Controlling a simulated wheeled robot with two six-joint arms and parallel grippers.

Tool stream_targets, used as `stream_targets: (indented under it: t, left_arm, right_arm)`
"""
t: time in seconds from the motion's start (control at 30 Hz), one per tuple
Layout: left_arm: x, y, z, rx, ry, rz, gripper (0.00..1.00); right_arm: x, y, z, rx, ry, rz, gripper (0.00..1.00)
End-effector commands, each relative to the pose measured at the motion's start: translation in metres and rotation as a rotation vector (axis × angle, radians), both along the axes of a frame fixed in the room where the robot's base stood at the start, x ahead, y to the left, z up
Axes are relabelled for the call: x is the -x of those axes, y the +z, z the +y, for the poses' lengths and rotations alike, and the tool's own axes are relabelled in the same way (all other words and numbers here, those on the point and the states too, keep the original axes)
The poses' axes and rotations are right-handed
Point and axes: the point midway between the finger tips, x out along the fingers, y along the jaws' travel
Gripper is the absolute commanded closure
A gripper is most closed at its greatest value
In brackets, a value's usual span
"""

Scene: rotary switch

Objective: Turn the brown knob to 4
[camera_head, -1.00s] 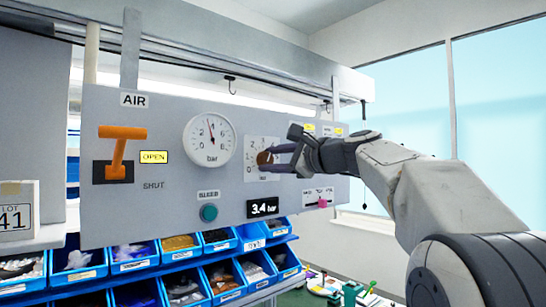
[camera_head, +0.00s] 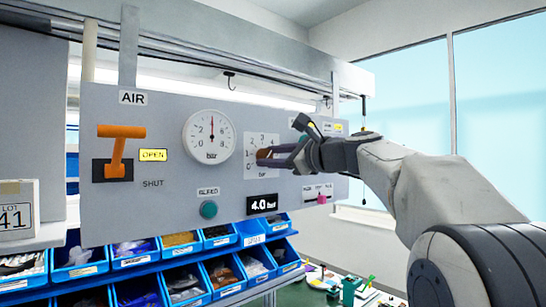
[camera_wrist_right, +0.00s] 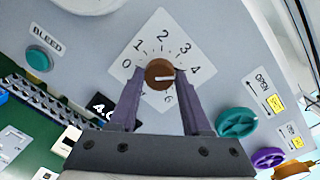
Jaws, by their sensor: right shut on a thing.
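The brown knob (camera_head: 262,154) sits on a white dial plate on the grey panel. It shows more clearly in the right wrist view (camera_wrist_right: 159,73), where its white pointer line points right, close to the printed 4. My right gripper (camera_head: 267,156) is at the dial, with its purple fingers on either side of the knob, shut on it. The fingers hide part of the dial's lower numbers. The black display (camera_head: 262,205) below reads 4.0 bar. The round gauge (camera_head: 209,136) has its needle about straight up. My left gripper is not in view.
An orange lever (camera_head: 118,150) is on the panel's left, beside the lit OPEN label. A teal BLEED button (camera_head: 208,209) is below the gauge. Green (camera_wrist_right: 236,122) and purple (camera_wrist_right: 268,159) knobs lie close right of my fingers. Blue bins (camera_head: 134,252) stand below the panel.

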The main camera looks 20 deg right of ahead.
Motion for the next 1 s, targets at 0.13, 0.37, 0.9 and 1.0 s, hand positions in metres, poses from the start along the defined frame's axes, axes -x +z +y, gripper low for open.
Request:
stream_targets:
  t: [0.13, 0.37, 0.9, 1.0]
  left_arm:
    - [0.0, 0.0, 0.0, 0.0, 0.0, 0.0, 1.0]
    - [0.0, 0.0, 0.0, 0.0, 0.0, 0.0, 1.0]
    - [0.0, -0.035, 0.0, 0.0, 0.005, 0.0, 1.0]
    - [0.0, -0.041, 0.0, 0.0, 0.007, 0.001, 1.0]
  right_arm:
    - [-0.001, -0.002, -0.001, 0.002, -0.002, 0.005, 0.33]
    - [0.0, -0.001, 0.0, 0.002, 0.0, 0.002, 0.22]
    - [0.061, -0.004, -0.028, 0.004, -0.006, 0.0, 0.22]
    - [0.077, -0.003, -0.035, 0.003, -0.006, 0.0, 0.22]
